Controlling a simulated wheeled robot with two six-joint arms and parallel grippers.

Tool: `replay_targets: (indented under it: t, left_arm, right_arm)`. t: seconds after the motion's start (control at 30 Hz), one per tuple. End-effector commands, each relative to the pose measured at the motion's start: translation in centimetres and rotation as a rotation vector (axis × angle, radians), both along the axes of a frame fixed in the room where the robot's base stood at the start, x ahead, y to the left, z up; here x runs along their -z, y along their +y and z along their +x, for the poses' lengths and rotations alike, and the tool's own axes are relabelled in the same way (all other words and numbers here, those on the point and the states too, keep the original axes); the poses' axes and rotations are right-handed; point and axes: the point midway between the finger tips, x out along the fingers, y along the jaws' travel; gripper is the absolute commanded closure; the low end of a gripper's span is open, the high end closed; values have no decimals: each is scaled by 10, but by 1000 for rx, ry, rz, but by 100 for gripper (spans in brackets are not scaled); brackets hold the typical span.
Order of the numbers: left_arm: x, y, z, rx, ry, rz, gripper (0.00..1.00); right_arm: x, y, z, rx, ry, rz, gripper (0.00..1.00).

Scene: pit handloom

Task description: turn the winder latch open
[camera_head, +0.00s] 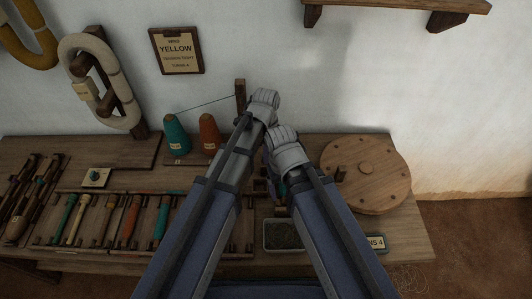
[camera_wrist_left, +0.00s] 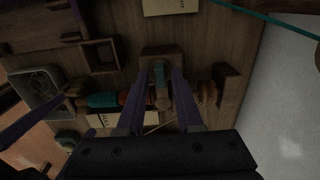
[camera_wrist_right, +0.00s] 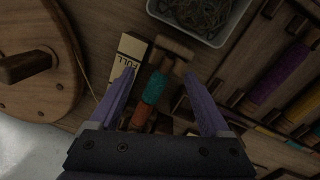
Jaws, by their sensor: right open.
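My left gripper (camera_wrist_left: 160,74) is in the left wrist view, its two fingers parted around a small upright grey-green lever, which looks like the winder latch (camera_wrist_left: 160,88). A narrow gap seems to show on each side of it. The latch stands by a wooden block (camera_wrist_left: 162,55) of the winder. A teal and orange bobbin (camera_wrist_left: 103,100) lies beside it in line with the winder's shaft. My right gripper (camera_wrist_right: 164,88) is open, with the bobbin (camera_wrist_right: 154,92) lying below between its fingers; contact is not visible. In the head view my arms hide most of the winder.
A round wooden disc (camera_head: 370,165) with a peg stands right of the winder. A tray (camera_head: 283,249) lies in front. A FULL card (camera_wrist_right: 127,65) is next to the bobbin. Thread cones (camera_head: 175,136) stand left, with a rack of bobbins (camera_head: 105,247) in front. A YELLOW sign (camera_head: 176,50) hangs behind.

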Motion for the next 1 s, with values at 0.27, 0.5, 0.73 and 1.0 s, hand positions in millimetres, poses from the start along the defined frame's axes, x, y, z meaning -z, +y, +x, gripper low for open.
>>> replay_targets:
  t: [0.27, 0.5, 0.73, 1.0]
  left_arm:
    - [0, 0, 0, 0, 0, 0, 98]
    - [0, 0, 0, 0, 0, 0, 100]
    - [0, 0, 0, -1, 0, 0, 100]
    - [0, 0, 0, -68, 0, 0, 100]
  right_arm:
    - [0, 0, 0, 0, 0, 0, 19]
    - [0, 0, 0, 0, 0, 0, 19]
    - [0, 0, 0, 0, 0, 0, 19]
    - [0, 0, 0, 0, 0, 0, 19]
